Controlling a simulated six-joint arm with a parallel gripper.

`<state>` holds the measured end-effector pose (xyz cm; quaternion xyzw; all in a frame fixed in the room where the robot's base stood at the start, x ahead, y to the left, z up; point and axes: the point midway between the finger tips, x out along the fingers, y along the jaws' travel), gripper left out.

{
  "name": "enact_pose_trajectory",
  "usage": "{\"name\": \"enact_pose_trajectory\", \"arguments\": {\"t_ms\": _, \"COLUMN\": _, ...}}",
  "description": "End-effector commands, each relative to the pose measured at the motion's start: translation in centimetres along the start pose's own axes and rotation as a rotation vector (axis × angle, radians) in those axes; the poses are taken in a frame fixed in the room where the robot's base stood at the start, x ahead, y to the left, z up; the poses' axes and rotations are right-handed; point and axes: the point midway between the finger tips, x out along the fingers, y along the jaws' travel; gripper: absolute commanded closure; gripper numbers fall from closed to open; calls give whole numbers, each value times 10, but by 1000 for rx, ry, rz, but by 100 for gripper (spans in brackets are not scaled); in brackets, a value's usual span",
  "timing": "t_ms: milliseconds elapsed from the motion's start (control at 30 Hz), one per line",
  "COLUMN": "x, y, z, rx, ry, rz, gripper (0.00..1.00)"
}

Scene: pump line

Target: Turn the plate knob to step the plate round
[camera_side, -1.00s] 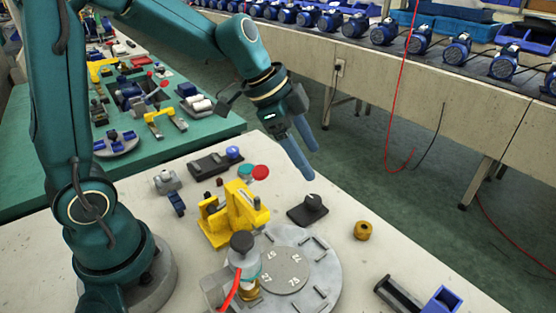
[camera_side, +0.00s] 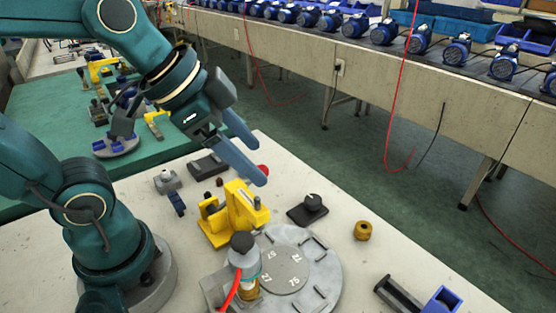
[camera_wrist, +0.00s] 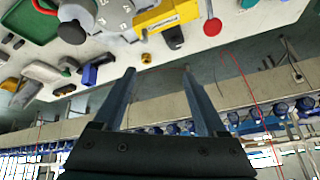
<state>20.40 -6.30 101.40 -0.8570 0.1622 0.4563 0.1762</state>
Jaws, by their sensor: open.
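The round grey plate (camera_side: 325,262) lies flat at the front of the bench in the side view, with numbers on its raised centre and slots round its rim. A black knob (camera_side: 313,201) stands on a dark base just behind it. Another black knob (camera_side: 242,242) tops the upright unit at the plate's left edge. I cannot tell which is the plate knob. My gripper (camera_side: 254,162) is open and empty, above and behind the yellow fixture, apart from both knobs. Its two blue-grey fingers (camera_wrist: 158,71) are spread with nothing between them in the wrist view.
The yellow fixture (camera_side: 238,215) stands beside the plate; a red disc (camera_side: 263,170) lies partly behind my fingers. A brass ring (camera_side: 362,231) and a blue block (camera_side: 442,300) are to the right. A conveyor with blue motors (camera_side: 457,50) runs behind.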

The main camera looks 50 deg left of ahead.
Motion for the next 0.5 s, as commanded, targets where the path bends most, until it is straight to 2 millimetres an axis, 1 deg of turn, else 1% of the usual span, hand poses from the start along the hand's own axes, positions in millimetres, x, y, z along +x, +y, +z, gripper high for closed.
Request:
{"name": "enact_pose_trajectory", "arguments": {"t_ms": 100, "x": -6, "y": 3, "z": 16, "rx": -91, "ry": -8, "rz": -30, "gripper": 26}}
{"name": "enact_pose_trajectory", "arguments": {"t_ms": 300, "x": -6, "y": 5, "z": 43, "rx": -277, "ry": -55, "rz": -72, "gripper": 26}}
{"name": "enact_pose_trajectory", "arguments": {"t_ms": 433, "x": -4, "y": 5, "z": 57, "rx": -413, "ry": -96, "rz": -94, "gripper": 26}}
{"name": "enact_pose_trajectory", "arguments": {"t_ms": 500, "x": -5, "y": 4, "z": 58, "rx": -478, "ry": -102, "rz": -100, "gripper": 26}}
